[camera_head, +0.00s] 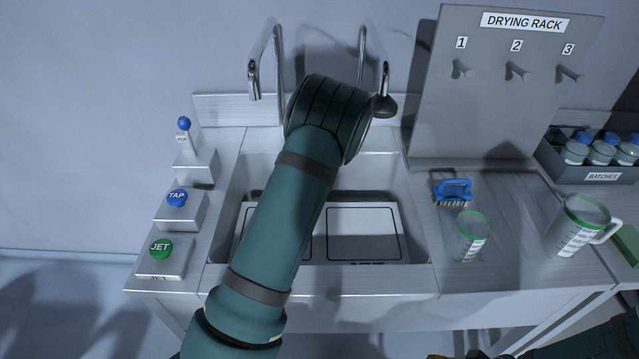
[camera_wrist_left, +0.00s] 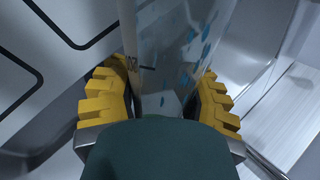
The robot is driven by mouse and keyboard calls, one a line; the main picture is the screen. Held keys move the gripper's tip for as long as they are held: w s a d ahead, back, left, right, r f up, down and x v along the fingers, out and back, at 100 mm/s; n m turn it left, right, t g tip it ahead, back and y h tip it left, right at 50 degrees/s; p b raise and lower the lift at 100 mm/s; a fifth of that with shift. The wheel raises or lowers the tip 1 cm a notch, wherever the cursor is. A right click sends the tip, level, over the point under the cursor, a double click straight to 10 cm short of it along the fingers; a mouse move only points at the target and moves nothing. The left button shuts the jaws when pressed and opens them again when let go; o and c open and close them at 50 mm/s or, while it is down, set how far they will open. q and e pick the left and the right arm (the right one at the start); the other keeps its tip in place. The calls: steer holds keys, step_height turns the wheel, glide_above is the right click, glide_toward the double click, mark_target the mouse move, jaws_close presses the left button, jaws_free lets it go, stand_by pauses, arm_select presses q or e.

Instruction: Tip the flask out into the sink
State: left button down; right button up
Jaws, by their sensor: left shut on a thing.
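The flask (camera_wrist_left: 185,50) is a clear vessel with a dark mark and blue flecks on or in it. It is between the yellow finger pads of my left gripper (camera_wrist_left: 168,105), which is shut on it. In the head view my left arm reaches over the sink (camera_head: 400,180) and hides the gripper and flask. In the wrist view the sink floor with black outlines lies behind the flask; I cannot tell its exact tilt. Only yellow tips of my right gripper (camera_head: 456,356) show at the bottom edge.
Two taps hang over the sink. TAP (camera_head: 177,197) and JET (camera_head: 161,248) buttons stand left. Right are a blue brush (camera_head: 453,190), a green-rimmed beaker (camera_head: 471,238), a jug (camera_head: 577,225), the empty drying rack (camera_head: 470,110) and a bottle crate (camera_head: 575,174).

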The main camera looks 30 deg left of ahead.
arm_select(q)
steer(key=shift+w+f+g+p, duration=0.2)
steer(key=shift+w+g+p, duration=0.15)
steer(key=shift+g, duration=0.15)
steer(key=shift+s+f+m+g+y, duration=0.1)
steer(key=shift+f+m+g+y, duration=0.2)
steer(key=shift+g+y, duration=0.1)
stand_by(0.4)
steer(key=shift+r, duration=0.15)
steer(key=shift+r+t+h+b, duration=0.1)
steer(key=shift+t+h+b, duration=0.2)
steer(key=shift+t, duration=0.3)
steer(key=shift+s+r+n+t+b, duration=0.25)
steer(key=shift+s+n+t+b, duration=0.25)
steer(key=shift+t+b, duration=0.3)
steer(key=shift+w+r+t, duration=0.2)
steer(key=shift+r+t, duration=0.05)
steer(key=shift+t, duration=0.05)
